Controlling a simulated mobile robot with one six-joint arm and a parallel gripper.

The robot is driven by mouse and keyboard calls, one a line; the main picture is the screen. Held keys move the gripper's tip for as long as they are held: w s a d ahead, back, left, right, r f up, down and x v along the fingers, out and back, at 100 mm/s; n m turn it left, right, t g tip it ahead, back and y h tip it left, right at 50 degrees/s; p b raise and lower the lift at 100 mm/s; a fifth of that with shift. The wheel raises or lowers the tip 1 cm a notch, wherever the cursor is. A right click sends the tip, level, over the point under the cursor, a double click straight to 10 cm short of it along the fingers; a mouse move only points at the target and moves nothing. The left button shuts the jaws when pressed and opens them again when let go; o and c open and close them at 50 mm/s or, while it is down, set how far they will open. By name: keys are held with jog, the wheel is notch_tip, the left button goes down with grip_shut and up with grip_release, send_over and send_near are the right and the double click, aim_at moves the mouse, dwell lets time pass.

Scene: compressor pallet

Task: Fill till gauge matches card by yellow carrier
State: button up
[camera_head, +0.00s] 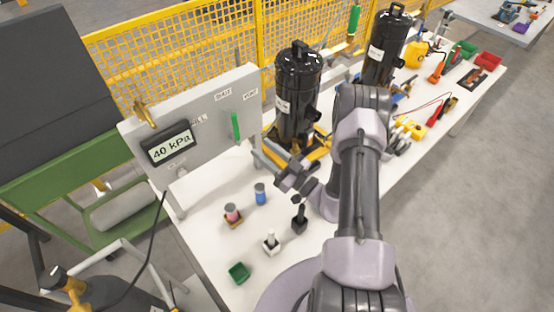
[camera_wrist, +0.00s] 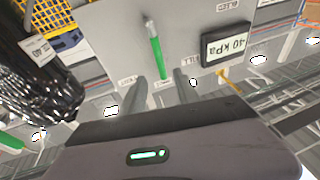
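The grey panel (camera_head: 215,140) carries a gauge display (camera_head: 170,148) reading 40 kPa, which also shows in the wrist view (camera_wrist: 227,45). A brass-coloured handle (camera_head: 145,114) is at the panel's upper left. A green lever (camera_head: 236,125) hangs on its right part and shows in the wrist view (camera_wrist: 155,50). A black canister (camera_head: 299,80) stands in a yellow carrier (camera_head: 318,153) right of the panel. It bears a white card (camera_head: 282,106), whose writing I cannot read surely. My gripper (camera_head: 283,178) is open and empty in front of the panel, below the green lever.
A second black canister (camera_head: 386,45) stands farther back. Small fittings, including a blue one (camera_head: 260,194) and a green cup (camera_head: 239,272), stand on the white table (camera_head: 200,212). Tools lie along its far right. A yellow mesh fence (camera_head: 180,50) stands behind.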

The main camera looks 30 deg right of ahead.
jog(key=v, duration=0.5)
jog(key=shift+s, duration=0.1)
